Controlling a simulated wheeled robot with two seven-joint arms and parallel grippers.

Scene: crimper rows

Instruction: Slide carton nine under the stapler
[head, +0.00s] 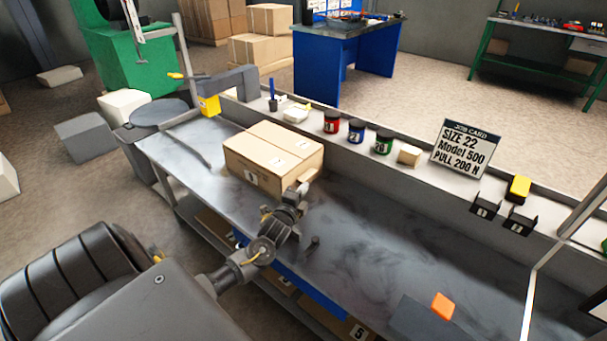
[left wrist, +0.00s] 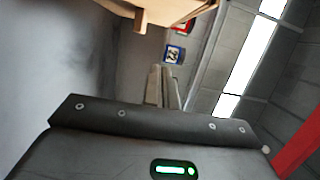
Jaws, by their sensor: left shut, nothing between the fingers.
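A closed cardboard carton (head: 285,143) lies on the left part of the grey bench, with a small numbered label on its near side that looks like a 9. It also shows at the top of the left wrist view (left wrist: 165,9). The stapler (head: 232,84), grey with a yellow block, stands at the bench's left end, apart from the carton. My left gripper (head: 303,188) is at the carton's near right corner, shut and empty; its fingers show in the left wrist view (left wrist: 163,86). I cannot tell whether it touches the carton. My right gripper is out of view.
A back ledge carries red (head: 332,122), blue (head: 356,131) and green (head: 383,143) tins, a small wooden block (head: 409,155) and a job card (head: 465,149). An orange block (head: 442,305) lies at the near right. The bench (head: 390,235) right of the carton is mostly clear.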

